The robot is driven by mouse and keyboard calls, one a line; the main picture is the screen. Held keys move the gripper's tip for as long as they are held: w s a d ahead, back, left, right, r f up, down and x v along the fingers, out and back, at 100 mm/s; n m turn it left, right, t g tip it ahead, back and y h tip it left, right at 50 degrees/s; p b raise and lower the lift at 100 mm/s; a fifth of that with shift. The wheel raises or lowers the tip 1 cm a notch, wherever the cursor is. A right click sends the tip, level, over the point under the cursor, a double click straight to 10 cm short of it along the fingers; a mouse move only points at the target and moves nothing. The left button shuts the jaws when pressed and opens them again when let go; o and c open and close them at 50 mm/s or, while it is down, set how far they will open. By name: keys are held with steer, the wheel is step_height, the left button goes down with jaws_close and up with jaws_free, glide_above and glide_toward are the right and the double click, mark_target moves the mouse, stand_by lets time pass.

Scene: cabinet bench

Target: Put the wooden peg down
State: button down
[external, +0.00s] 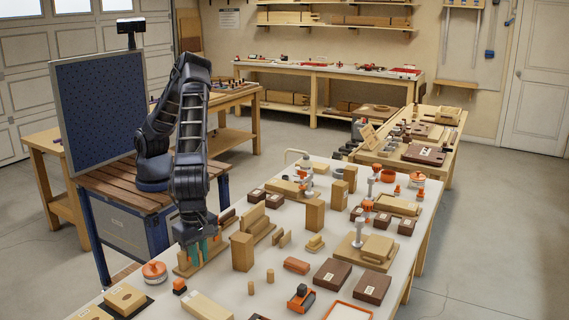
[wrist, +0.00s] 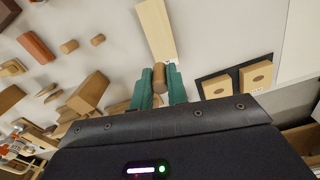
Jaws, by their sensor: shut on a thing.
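My gripper (external: 205,250) is low over the near left part of the white bench, with its green fingers pointing down. In the wrist view my gripper (wrist: 160,88) is shut on a short brown wooden peg (wrist: 159,77), whose end shows between the fingers. The held peg cannot be made out in the external view. I cannot tell whether it touches the bench. Two similar small pegs stand apart on the bench, one nearer (external: 251,288) and one farther (external: 270,275).
A long pale wooden block (external: 207,306) lies close to my gripper. Pale blocks with holes (external: 125,298) sit on a dark base, near an orange-topped round container (external: 154,271). A tall wooden block (external: 242,251) and an orange block (external: 297,265) stand to the right. Bare bench (wrist: 120,65) shows beside the fingers.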

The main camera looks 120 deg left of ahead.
mark_target(206, 307)
step_height(206, 307, down, 15)
steer(key=shift+r, duration=0.2)
stand_by(0.3)
steer(key=shift+f, duration=0.15)
steer(key=c, duration=1.4)
jaws_free()
steer(key=shift+o, duration=0.2)
